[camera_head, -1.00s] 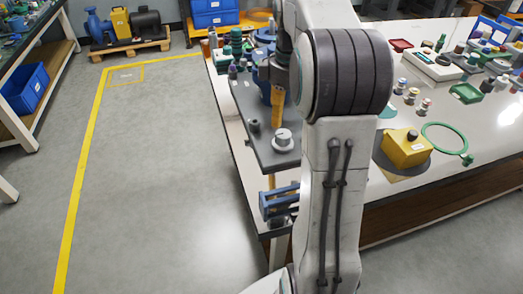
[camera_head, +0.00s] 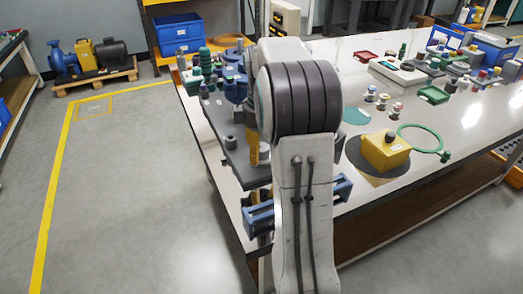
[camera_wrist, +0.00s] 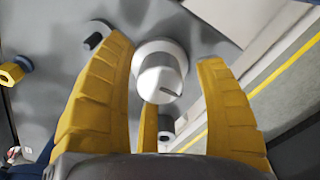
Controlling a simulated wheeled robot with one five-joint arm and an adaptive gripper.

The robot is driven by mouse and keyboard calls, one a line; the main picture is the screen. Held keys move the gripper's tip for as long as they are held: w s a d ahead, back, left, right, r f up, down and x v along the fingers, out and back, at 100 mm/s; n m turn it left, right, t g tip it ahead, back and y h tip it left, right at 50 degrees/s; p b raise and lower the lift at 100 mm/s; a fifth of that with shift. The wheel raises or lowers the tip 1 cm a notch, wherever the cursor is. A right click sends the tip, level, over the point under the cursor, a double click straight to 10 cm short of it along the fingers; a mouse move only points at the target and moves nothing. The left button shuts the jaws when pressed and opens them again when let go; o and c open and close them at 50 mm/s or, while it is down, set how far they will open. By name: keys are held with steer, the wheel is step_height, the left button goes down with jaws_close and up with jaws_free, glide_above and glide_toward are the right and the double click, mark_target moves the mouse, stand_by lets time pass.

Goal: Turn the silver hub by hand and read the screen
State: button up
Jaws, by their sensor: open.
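The silver hub (camera_wrist: 159,72) is a round knob with a pale flange and a dark slot, on a grey plate (camera_wrist: 215,80). In the wrist view it sits between the yellow fingers of my gripper (camera_wrist: 165,50). The gripper is open, with the left finger close beside the hub and a clearer gap on the right. I cannot tell whether any finger touches it. In the head view my arm hides the hub, and one yellow finger shows over the grey plate (camera_head: 232,150). I cannot make out any reading on a screen.
A blue vise (camera_head: 258,216) is at the near bench edge. A yellow block (camera_head: 383,153) and a green ring (camera_head: 420,138) lie to the right of my arm. Green and dark parts (camera_head: 207,65) stand behind the plate.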

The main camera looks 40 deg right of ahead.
steer(key=shift+c, duration=0.3)
steer(key=c, duration=1.2)
steer(key=shift+o, duration=0.2)
steer(key=shift+m, duration=0.3)
steer(key=m+p, duration=0.3)
steer(key=m, duration=0.1)
steer(key=shift+s+m+p, duration=0.1)
steer(key=shift+m+p, duration=0.2)
steer(key=shift+p, duration=0.05)
steer(key=m+p, duration=0.3)
steer(key=m, duration=0.3)
steer(key=m+p, duration=0.2)
steer(key=m, duration=0.4)
steer(key=shift+f+m, duration=0.1)
steer(key=shift+m, duration=0.2)
steer(key=m+p, duration=0.1)
steer(key=m, duration=0.4)
steer(key=shift+m, duration=0.3)
